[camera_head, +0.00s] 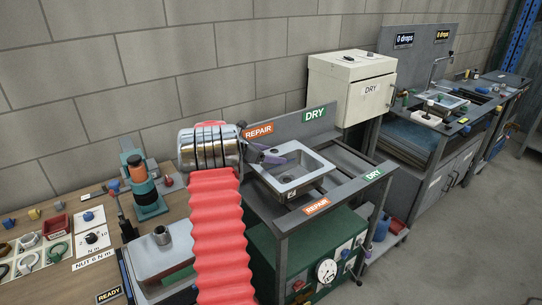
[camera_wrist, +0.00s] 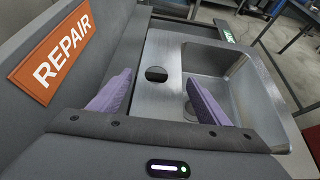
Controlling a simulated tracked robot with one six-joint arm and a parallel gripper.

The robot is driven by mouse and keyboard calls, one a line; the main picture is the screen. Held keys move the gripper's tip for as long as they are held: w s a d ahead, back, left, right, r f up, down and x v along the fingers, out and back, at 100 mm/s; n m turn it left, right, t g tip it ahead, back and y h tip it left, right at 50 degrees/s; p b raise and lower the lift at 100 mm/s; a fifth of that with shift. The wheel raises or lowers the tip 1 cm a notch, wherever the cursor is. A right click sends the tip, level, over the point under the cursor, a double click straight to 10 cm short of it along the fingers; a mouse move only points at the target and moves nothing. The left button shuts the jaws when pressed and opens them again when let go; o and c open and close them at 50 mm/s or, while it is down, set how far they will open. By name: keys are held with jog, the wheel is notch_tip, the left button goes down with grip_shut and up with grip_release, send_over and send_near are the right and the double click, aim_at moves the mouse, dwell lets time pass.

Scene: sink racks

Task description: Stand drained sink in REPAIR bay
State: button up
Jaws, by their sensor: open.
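The grey metal sink (camera_head: 300,176) lies basin-up, roughly level, in the near left part of the rack, between the orange REPAIR sign (camera_head: 258,131) on the back panel and the REPAIR label (camera_head: 317,206) on the front rail. My gripper (camera_head: 266,154) is at its left end, open and empty. In the wrist view the sink (camera_wrist: 165,50) shows a round hole in its ledge. The purple fingers of my gripper (camera_wrist: 157,98) stand apart, one near the ledge's outer edge and one over the basin. I cannot tell whether they touch it.
The rack's DRY side, with a green DRY label (camera_head: 374,174), shows open slots right of the sink. A cream DRY cabinet (camera_head: 350,88) stands behind. A wooden bench (camera_head: 40,235) with tools is at the left. A second sink counter (camera_head: 440,100) is farther right.

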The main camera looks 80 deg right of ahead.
jog(key=v, duration=1.2)
dwell(0.8)
jog(key=w+a+r+m+t+y, duration=0.1)
jog(key=w+a+r+m+t, duration=0.3)
jog(key=a, duration=0.7)
jog(key=w+a+r+n+t, duration=0.15)
jog(key=w+a, duration=0.35)
jog(key=a, duration=0.6)
jog(key=w+a+r+m+t+y, duration=0.1)
jog(key=w+a+r+m+t, duration=0.3)
jog(key=a, duration=0.7)
jog(key=s+a+f+m+t+y, duration=0.1)
jog(key=s+a+y, duration=0.1)
jog(key=a, duration=1)
jog(key=s+a+f+m+t+y, duration=0.1)
jog(key=s+a+y, duration=0.1)
jog(key=a, duration=1)
jog(key=s+a+f+m+t+y, duration=0.1)
jog(key=s+a+t+y, duration=0.1)
jog(key=a, duration=1)
jog(key=shift+s+f+y, duration=0.25)
jog(key=shift+s+y, duration=0.35)
